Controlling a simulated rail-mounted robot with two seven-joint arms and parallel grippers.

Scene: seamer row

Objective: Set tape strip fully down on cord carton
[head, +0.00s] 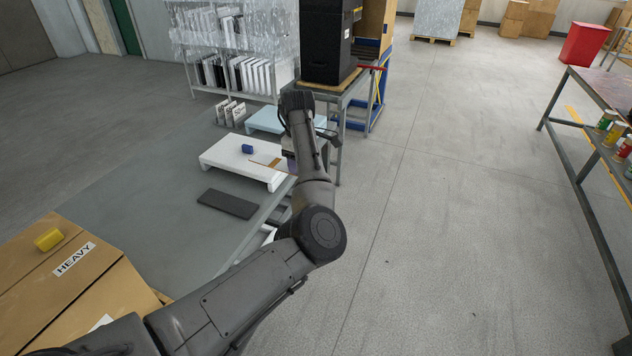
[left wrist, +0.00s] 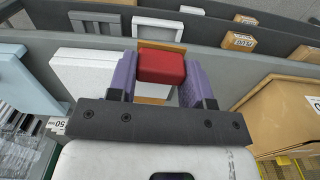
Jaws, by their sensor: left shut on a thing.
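My left gripper (left wrist: 158,75) is shut on a red block (left wrist: 161,67), held between its two purple fingers. Tan-orange edges show behind and below the block, perhaps the tape strip; I cannot tell if they are joined. In the head view my left gripper (head: 291,161) is mostly hidden behind my arm. A thin tan strip (head: 266,163) shows just left of it, above or on a white low stand (head: 232,163). A carton marked HEAVY (head: 62,282) is at lower left. I cannot tell which carton is the cord carton. My right gripper is not in view.
A blue block (head: 248,149) is on the white stand. A dark flat slab (head: 228,204) lies in front. A yellow block (head: 49,239) sits on the HEAVY carton. A black machine (head: 326,45) stands behind. The floor at right is clear up to a bench (head: 604,88).

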